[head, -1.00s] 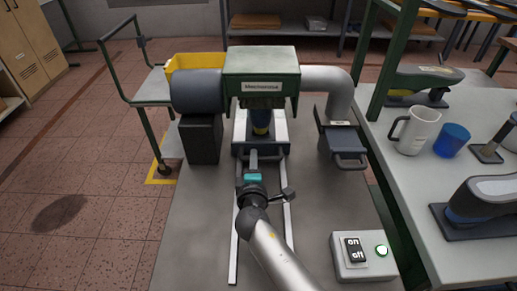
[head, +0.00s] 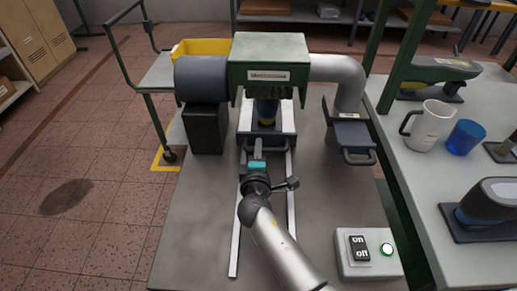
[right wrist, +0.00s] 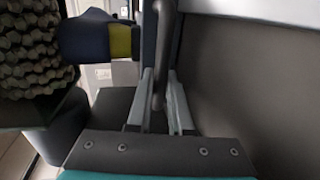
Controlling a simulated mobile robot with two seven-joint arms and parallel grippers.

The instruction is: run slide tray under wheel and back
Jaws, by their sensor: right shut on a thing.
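The slide tray (head: 284,140) is a grey plate on two pale rails (head: 236,235), and its inner part is under the green machine housing (head: 268,52). A dark blue shoe last with a yellow band (right wrist: 120,42) shows above the tray; in the head view its heel end (head: 265,110) is below the housing. The rough, bumpy wheel (right wrist: 38,50) is beside the last in the right wrist view. My right gripper (head: 257,155) is shut on the tray's handle (right wrist: 158,88), in front of the tray, with its fingers (right wrist: 158,105) on both sides. My left gripper is not in view.
A dust box with a handle (head: 353,142) is right of the machine. A side table holds a white mug (head: 428,125), a blue cup (head: 466,137) and shoe lasts (head: 490,205).

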